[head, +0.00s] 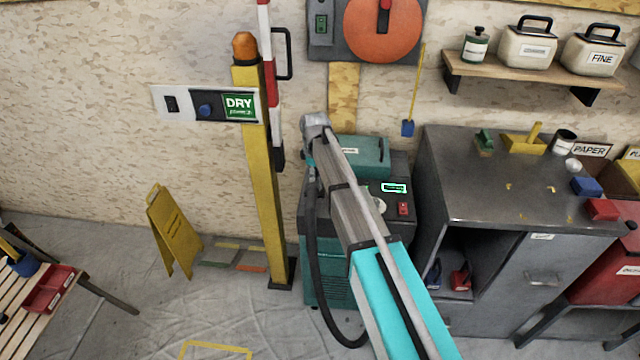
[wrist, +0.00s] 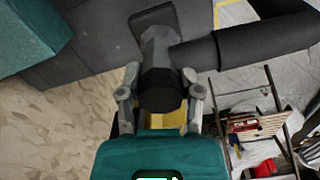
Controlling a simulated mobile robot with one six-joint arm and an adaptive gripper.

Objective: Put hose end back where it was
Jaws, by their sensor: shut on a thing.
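The dark hose end (wrist: 160,88) is between the two grey fingers of my gripper (wrist: 160,92) in the wrist view, and the fingers are shut on it. A grey collar and a dark flat piece extend beyond it, and the thick black hose (wrist: 262,42) runs off to the right. In the head view the black hose (head: 317,285) hangs down the left side of the teal machine (head: 328,268) and curves along the floor. My arm covers part of the machine. The fingers and the held end cannot be made out in the head view.
A yellow post (head: 262,185) with an orange lamp stands close left of the machine. A grey cabinet (head: 500,200) stands right of it. A yellow floor sign (head: 172,232) and a slatted bench (head: 40,330) are at the left. The sheeted floor between is mostly clear.

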